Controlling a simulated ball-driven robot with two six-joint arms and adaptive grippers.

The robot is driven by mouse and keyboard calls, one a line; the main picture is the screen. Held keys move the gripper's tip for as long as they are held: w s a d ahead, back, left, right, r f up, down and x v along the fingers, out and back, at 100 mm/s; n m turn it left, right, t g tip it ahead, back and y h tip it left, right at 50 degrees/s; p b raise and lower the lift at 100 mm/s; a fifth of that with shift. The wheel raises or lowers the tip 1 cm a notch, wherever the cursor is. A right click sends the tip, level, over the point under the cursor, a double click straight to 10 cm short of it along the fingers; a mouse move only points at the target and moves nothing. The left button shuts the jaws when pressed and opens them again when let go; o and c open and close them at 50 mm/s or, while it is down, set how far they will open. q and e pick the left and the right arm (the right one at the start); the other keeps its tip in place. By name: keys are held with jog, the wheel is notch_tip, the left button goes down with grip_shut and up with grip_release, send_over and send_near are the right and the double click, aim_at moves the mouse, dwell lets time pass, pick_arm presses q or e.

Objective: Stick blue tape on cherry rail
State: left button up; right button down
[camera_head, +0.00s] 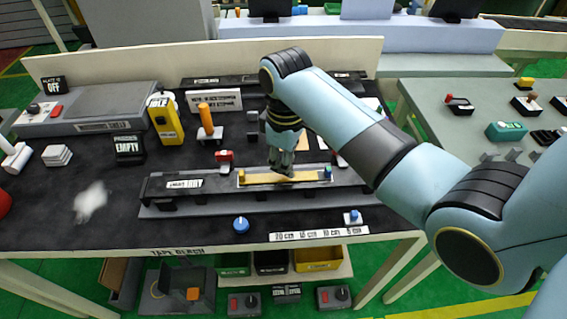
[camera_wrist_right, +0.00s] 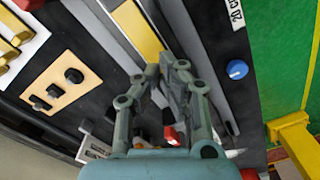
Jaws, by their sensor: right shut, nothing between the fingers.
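My right gripper (camera_head: 281,170) points down at the middle of the dark fixture on the bench and is shut and empty. Under it lies a yellow strip (camera_head: 252,179) in a pale frame; I cannot tell whether the fingertips touch it. In the right wrist view the gripper's fingertips (camera_wrist_right: 168,70) are close together beside the end of the yellow strip (camera_wrist_right: 142,32). I cannot pick out a blue tape or a cherry-coloured rail for sure. My left gripper is not in view.
A blue knob (camera_head: 240,224) and a length scale (camera_head: 318,234) are at the bench's front. A yellow device (camera_head: 163,120), an orange-handled tool (camera_head: 208,122) and a small red piece (camera_head: 224,156) stand behind the fixture. The dark bench (camera_head: 50,220) has free room at front left.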

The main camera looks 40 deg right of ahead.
jog(key=shift+f+b, duration=0.35)
jog(key=shift+f, duration=0.5)
dwell(0.6)
jog(key=shift+r, duration=0.15)
notch_tip(320, 180, up, 2)
jog(key=shift+r+p, duration=0.15)
jog(key=shift+p, duration=1)
jog(key=shift+r, duration=2.25)
jog(key=shift+s+f, duration=0.1)
